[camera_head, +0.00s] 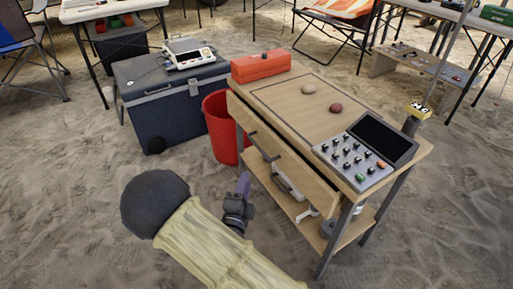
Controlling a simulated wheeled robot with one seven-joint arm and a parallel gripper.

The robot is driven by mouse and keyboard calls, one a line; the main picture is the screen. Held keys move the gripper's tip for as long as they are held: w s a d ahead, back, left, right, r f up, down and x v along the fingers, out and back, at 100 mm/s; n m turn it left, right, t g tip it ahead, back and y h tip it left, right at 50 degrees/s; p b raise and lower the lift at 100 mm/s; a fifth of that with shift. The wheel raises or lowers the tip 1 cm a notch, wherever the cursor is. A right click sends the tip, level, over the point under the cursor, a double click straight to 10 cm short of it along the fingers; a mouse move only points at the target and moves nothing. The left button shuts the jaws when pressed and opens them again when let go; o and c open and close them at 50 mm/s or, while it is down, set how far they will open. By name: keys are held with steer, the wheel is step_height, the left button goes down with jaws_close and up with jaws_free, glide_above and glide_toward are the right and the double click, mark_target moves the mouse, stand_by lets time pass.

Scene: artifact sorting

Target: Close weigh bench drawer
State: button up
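The wooden weigh bench (292,98) stands right of centre. Its long drawer (283,155) faces the lower left and appears pulled out a little, its front standing forward of the bench top. A dark handle (268,150) shows on the front. My gripper (243,182) is in front of the drawer, lower and to the left, apart from it. It looks dark with a purple tip, seen small and edge-on, so I cannot tell whether its fingers are open or shut. Part of my arm in a pale sleeve fills the bottom.
On the bench top are a red box (261,67), two stones (335,108) and a grey keypad device (365,148). A red bucket (218,125) and a dark cooler (170,100) stand behind to the left. Open sand lies left and lower right.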

mark_target(257, 144)
steer(key=b+x, duration=0.3)
steer(key=x, duration=0.4)
steer(key=b+x, duration=0.2)
steer(key=x, duration=0.5)
steer(key=shift+w+d+f+b, duration=0.15)
steer(key=shift+w+b, duration=0.25)
steer(key=shift+w, duration=0.25)
steer(key=shift+d+r, duration=0.15)
steer(key=shift+r, duration=0.1)
steer(key=shift+c, duration=0.4)
jaws_close()
